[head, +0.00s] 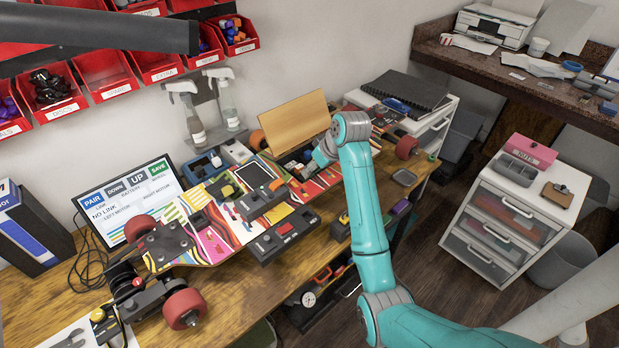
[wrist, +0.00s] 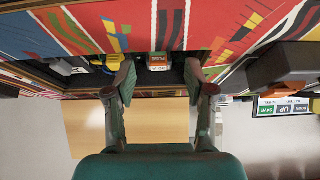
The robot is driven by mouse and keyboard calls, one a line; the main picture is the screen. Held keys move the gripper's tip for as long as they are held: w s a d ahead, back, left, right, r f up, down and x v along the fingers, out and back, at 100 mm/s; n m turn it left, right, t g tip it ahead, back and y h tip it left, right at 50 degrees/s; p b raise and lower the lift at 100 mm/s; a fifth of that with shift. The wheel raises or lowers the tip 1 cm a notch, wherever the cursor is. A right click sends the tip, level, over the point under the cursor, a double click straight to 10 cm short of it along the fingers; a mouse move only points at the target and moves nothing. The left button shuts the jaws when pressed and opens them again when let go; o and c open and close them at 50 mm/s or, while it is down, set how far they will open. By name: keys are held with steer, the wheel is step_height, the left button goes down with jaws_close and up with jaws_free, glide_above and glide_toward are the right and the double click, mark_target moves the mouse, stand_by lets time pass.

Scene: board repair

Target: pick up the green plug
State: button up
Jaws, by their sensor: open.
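My gripper (wrist: 160,82) is open, and its two fingers stand apart in the wrist view with nothing held between them. Beyond the fingertips are an orange block with a label (wrist: 158,61) and a yellow part (wrist: 108,63) in a dark recess of the patterned board (wrist: 225,22). I cannot make out a green plug with certainty in either view. In the head view my gripper (head: 318,162) is over the far part of the colourful board (head: 208,240), partly hidden by my own arm.
A wooden panel (head: 295,122) stands just behind the board. A screen (head: 128,200) and two spray bottles (head: 228,105) are at the back left, below red bins (head: 105,72). A white drawer cart (head: 505,215) stands right, across open floor. Bare bench (head: 40,300) shows at front left.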

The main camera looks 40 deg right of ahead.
steer(key=shift+x, duration=2.55)
steer(key=shift+s+d+f, duration=0.1)
steer(key=shift+s+d, duration=0.05)
steer(key=shift+d, duration=0.05)
jaws_close()
